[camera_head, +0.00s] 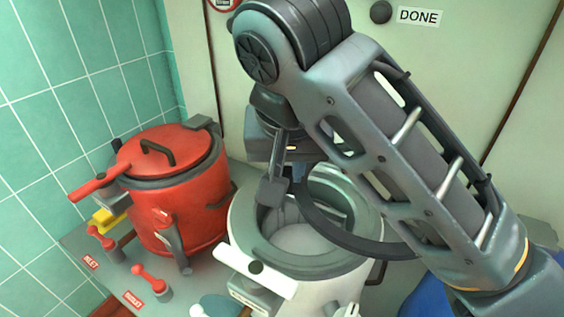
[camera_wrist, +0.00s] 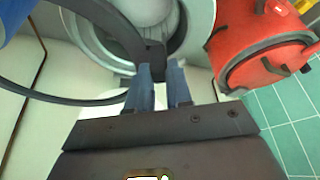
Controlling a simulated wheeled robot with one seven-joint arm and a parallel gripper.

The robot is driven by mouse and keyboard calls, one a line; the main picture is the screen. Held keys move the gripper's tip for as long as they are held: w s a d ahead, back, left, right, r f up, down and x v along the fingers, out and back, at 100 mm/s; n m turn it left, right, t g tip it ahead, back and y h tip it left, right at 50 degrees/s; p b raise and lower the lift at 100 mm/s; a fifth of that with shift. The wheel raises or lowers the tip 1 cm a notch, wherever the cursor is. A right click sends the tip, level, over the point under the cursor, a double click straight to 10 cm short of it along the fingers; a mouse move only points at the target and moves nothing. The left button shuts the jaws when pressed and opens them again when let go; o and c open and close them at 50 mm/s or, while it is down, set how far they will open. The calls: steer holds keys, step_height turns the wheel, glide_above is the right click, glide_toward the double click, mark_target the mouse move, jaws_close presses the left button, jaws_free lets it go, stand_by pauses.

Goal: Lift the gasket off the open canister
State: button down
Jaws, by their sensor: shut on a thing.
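The open canister (camera_head: 248,222) is a pale grey-white pot with a wide rim, standing right of centre in the head view; its mouth also shows at the top of the wrist view (camera_wrist: 203,22). The gasket (camera_head: 340,238) is a dark ring, tilted over the canister's mouth and reaching out past its right side. In the wrist view the gasket (camera_wrist: 62,98) curves out to the left from the fingers. My gripper (camera_head: 272,190) is shut on the gasket's edge above the canister; its blue-grey fingers (camera_wrist: 160,75) show in the wrist view. My arm hides part of the gasket.
A red lidded canister (camera_head: 185,205) stands close on the left, with red valve handles (camera_head: 150,283) in front. A tiled wall (camera_head: 70,80) bounds the left. A blue object (camera_head: 428,298) is at lower right. A round knob (camera_head: 381,12) beside a DONE label (camera_head: 419,17) is on the back wall.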

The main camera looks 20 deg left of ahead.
steer(key=shift+r+p, duration=3.4)
steer(key=shift+p, duration=0.3)
steer(key=shift+s+f, duration=0.1)
steer(key=shift+s, duration=0.05)
